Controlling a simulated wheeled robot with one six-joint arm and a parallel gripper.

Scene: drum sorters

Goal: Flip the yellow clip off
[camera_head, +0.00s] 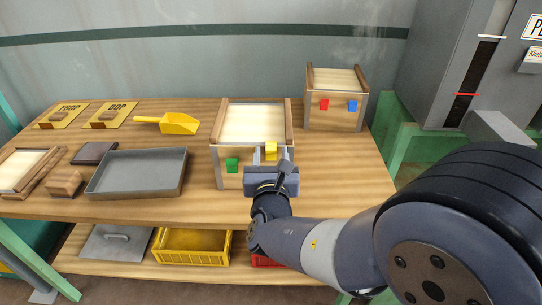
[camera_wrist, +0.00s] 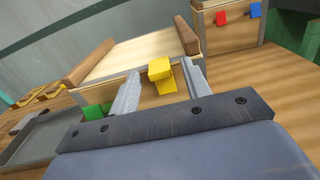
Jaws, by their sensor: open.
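The yellow clip (camera_head: 271,151) sits at the upper right of the front face of the middle wooden box (camera_head: 231,153). In the wrist view the yellow clip (camera_wrist: 161,74) shows between the two fingers, with its top at the box's upper edge. A green clip (camera_head: 232,165) is on the same face to the left, lower down. It also shows in the wrist view (camera_wrist: 95,110), partly hidden by the left finger. My gripper (camera_head: 271,158) is open in front of the box, its fingers on either side of the yellow clip. I cannot tell whether they touch it.
A second box (camera_head: 335,113) with a red clip (camera_head: 324,104) and a blue clip (camera_head: 352,105) stands behind right. A grey metal tray (camera_head: 137,194) lies to the left. A yellow scoop (camera_head: 177,123) lies behind it. A grey machine (camera_head: 444,75) stands at the right.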

